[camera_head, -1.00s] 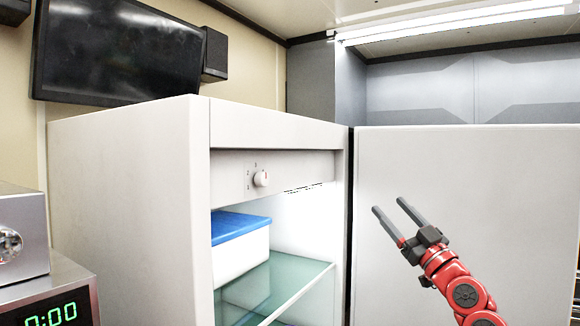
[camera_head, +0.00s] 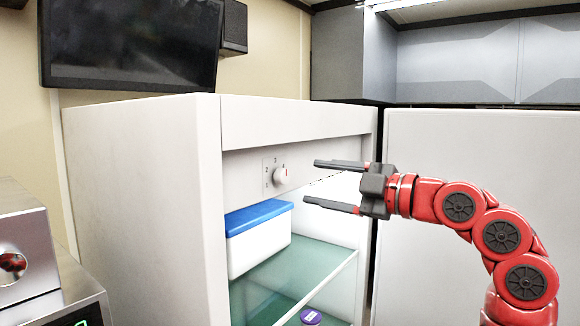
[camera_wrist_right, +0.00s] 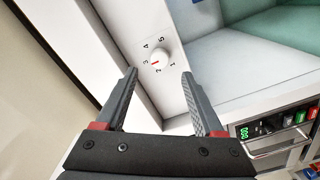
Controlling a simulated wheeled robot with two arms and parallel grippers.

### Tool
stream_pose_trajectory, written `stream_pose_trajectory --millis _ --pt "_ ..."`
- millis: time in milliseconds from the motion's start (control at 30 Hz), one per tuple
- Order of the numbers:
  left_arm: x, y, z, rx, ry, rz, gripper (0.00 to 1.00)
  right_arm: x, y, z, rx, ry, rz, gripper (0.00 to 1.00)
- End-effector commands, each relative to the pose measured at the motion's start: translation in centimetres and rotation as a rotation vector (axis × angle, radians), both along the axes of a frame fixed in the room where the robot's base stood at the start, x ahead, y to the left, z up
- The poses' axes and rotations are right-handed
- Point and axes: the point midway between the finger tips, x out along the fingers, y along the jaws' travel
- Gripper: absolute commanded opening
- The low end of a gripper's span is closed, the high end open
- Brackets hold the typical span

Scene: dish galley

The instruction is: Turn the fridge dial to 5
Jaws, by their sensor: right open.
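The fridge dial (camera_head: 281,176) is a small round white knob on the panel inside the open fridge (camera_head: 145,200), above the shelf. In the right wrist view the dial (camera_wrist_right: 160,57) has the numbers 1 to 5 around it, and its red mark lies on the side of 2 and 3, seemingly nearer 3. My right gripper (camera_head: 322,182) is open and empty, right of the dial in the head view, its fingers pointing left towards it. In the right wrist view the dial shows beyond and between the fingertips (camera_wrist_right: 158,76), apart from them. My left gripper is in neither view.
A white box with a blue lid (camera_head: 258,217) stands on the glass shelf (camera_head: 330,262) below the dial. A purple-lidded jar (camera_head: 311,317) is lower down. The open fridge door (camera_head: 450,140) is behind my right arm. A steel appliance (camera_head: 25,245) stands at the left.

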Motion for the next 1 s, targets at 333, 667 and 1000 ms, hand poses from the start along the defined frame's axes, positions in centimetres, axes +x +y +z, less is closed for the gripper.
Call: stream_pose_trajectory --millis 333,667,1000 --pt "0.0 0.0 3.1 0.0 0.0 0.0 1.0 3.8 5.2 0.2 0.002 0.004 0.0 0.7" --pt "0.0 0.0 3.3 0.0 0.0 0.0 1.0 4.5 6.0 -0.1 -0.001 0.002 -0.003 0.7" --pt "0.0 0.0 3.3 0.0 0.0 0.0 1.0 4.5 6.0 -0.1 0.0 0.001 -0.002 0.27"
